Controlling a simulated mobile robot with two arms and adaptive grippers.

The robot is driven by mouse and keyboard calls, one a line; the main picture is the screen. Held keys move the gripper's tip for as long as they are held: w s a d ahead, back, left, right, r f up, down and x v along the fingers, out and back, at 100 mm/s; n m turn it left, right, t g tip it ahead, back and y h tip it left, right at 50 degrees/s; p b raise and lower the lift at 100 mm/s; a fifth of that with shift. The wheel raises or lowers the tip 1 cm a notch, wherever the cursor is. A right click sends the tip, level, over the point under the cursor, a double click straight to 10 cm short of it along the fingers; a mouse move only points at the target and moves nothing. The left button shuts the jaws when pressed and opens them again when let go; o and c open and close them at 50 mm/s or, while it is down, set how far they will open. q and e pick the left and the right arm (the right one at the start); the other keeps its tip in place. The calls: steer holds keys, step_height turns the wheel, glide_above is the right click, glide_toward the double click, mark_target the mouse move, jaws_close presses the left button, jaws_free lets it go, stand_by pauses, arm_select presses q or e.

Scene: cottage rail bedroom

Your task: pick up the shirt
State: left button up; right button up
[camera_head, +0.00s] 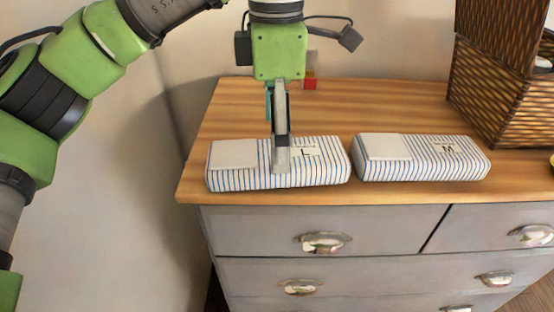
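Two folded blue-and-white striped shirts lie side by side on the dresser top. The left shirt (325,172) carries an "L" label, and the right shirt (440,165) carries an "M" label. Each has a plain pale patch at its left end. My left gripper (281,160) points straight down over the middle of the "L" shirt. Its fingers are seen nearly edge-on and overlap the shirt in the view. I cannot tell whether they touch the shirt or how far apart they are. My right gripper is not in view.
The wooden dresser top (235,105) has free room behind the shirts. A brown wicker basket (485,100) with a raised lid stands at the back right. A small red object (310,84) sits near the wall behind my gripper. Grey drawers with metal handles (323,241) face the front.

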arm_select(q)
steer(key=shift+f+p, duration=0.3)
steer(key=shift+p, duration=0.05)
step_height(320, 180, down, 4)
steer(key=shift+w+r+p, duration=0.15)
steer(key=shift+r+p, duration=0.05)
steer(key=shift+p, duration=0.75)
steer(key=shift+f, duration=0.5)
steer(key=shift+d, duration=0.1)
steer(key=c, duration=1.3)
